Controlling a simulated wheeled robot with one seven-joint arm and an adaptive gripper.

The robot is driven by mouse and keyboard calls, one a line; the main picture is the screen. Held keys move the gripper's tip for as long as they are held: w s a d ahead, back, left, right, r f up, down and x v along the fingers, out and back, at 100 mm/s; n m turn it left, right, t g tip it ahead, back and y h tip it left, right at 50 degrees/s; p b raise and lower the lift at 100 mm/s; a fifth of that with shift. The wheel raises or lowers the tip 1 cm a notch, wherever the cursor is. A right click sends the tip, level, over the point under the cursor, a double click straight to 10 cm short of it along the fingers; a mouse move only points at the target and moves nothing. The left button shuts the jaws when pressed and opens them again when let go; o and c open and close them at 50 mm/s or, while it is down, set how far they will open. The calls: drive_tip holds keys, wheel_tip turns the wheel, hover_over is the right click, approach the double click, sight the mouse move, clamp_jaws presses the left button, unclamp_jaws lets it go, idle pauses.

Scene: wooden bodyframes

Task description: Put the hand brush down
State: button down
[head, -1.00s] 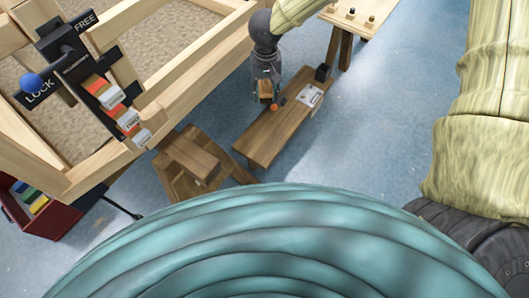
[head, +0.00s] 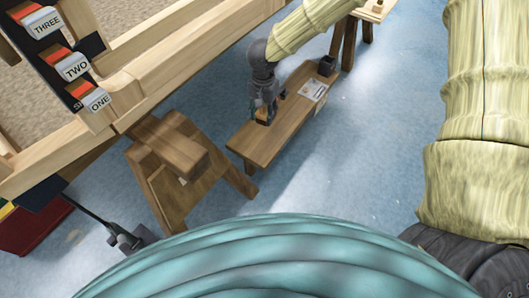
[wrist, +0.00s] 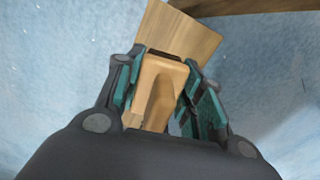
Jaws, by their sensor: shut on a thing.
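My gripper (head: 264,108) is shut on the hand brush (wrist: 160,88), a pale wooden block with a raised handle, held between both fingers in the wrist view. In the head view the brush (head: 262,120) shows small below the fingers, over the near-left part of a low wooden bench (head: 262,146). The bench top (wrist: 193,36) also shows beyond the brush in the wrist view. I cannot tell whether the brush touches the bench. Its underside is hidden.
The bench also carries a white paper (head: 314,90), a dark box (head: 326,67) and a small orange item. A wooden trestle (head: 175,165) stands left of it, beneath a large wooden frame (head: 150,95). Blue floor (head: 350,150) is clear to the right.

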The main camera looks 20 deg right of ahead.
sight(263, 119)
drive_tip(key=shift+m, duration=0.8)
drive_tip(key=f+b, duration=0.3)
drive_tip(key=f, duration=0.2)
drive_tip(key=f+b, duration=0.2)
drive_tip(key=f, duration=0.3)
drive_tip(key=f+b, duration=0.3)
drive_tip(key=f, duration=0.3)
drive_tip(key=shift+w+d+b, duration=0.1)
drive_tip(key=shift+w+b, duration=0.25)
drive_tip(key=shift+w, duration=0.05)
drive_tip(key=shift+r, duration=0.1)
drive_tip(key=c, duration=0.9)
unclamp_jaws()
wheel_tip(263, 119, up, 12)
drive_tip(key=p, duration=0.5)
